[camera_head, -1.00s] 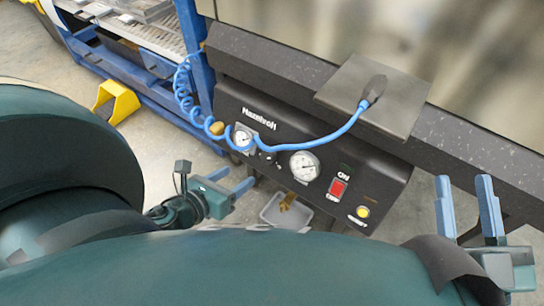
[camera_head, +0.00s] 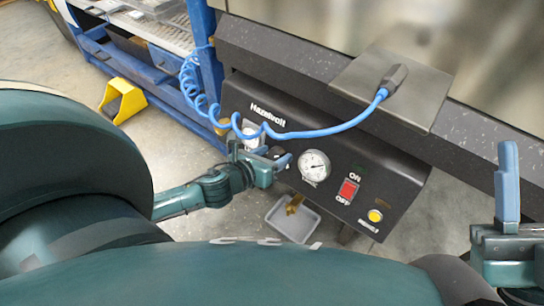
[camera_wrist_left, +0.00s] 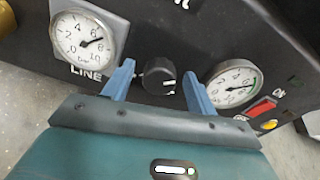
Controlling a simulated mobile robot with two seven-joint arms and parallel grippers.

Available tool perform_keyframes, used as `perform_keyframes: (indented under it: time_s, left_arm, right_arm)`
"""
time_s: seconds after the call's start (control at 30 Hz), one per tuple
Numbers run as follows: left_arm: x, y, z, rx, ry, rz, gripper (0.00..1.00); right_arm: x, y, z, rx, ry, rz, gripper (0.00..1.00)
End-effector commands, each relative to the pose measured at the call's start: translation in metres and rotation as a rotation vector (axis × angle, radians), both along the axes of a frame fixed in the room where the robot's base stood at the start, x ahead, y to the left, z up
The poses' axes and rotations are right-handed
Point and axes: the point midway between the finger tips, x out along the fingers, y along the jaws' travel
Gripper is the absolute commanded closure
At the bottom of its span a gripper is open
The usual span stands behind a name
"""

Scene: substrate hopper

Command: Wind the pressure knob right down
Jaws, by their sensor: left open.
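The pressure knob (camera_wrist_left: 160,76), black and round with a white mark, shows in the left wrist view on the dark panel between two gauges. My left gripper (camera_head: 275,157) is open at the panel; in the left wrist view its blue fingers (camera_wrist_left: 158,70) stand either side of the knob, with a gap at each side. In the head view the gripper largely hides the knob. The white gauge (camera_head: 314,166) right of the knob also shows in the left wrist view (camera_wrist_left: 233,86). My right gripper (camera_head: 508,185) is at the far right, away from the panel.
The LINE gauge (camera_wrist_left: 86,42) is left of the knob. A red ON/OFF switch (camera_head: 348,190) and yellow button (camera_head: 375,216) are to the right. A coiled blue hose (camera_head: 330,129) crosses above the panel. A grey tray (camera_head: 293,218) lies below.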

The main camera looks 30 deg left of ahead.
Motion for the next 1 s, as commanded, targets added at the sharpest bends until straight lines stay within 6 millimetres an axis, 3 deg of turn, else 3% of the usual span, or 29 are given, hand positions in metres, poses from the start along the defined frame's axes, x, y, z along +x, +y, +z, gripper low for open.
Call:
perform_keyframes:
  time_s: [0.23, 0.77, 1.0]
  left_arm:
    - [0.0002, -0.0002, 0.0002, -0.001, 0.000, 0.000, 0.44]
    - [0.0000, -0.0003, 0.0003, -0.001, 0.000, -0.001, 0.87]
    - [-0.0001, -0.0003, 0.0011, -0.021, 0.002, 0.006, 0.87]
  right_arm:
    - [-0.0002, 0.0000, 0.0007, 0.000, -0.002, 0.000, 0.64]
    - [-0.0002, -0.0001, 0.0006, 0.000, -0.001, 0.000, 0.64]
    - [0.0002, -0.0001, 0.0031, 0.001, 0.004, 0.001, 0.64]
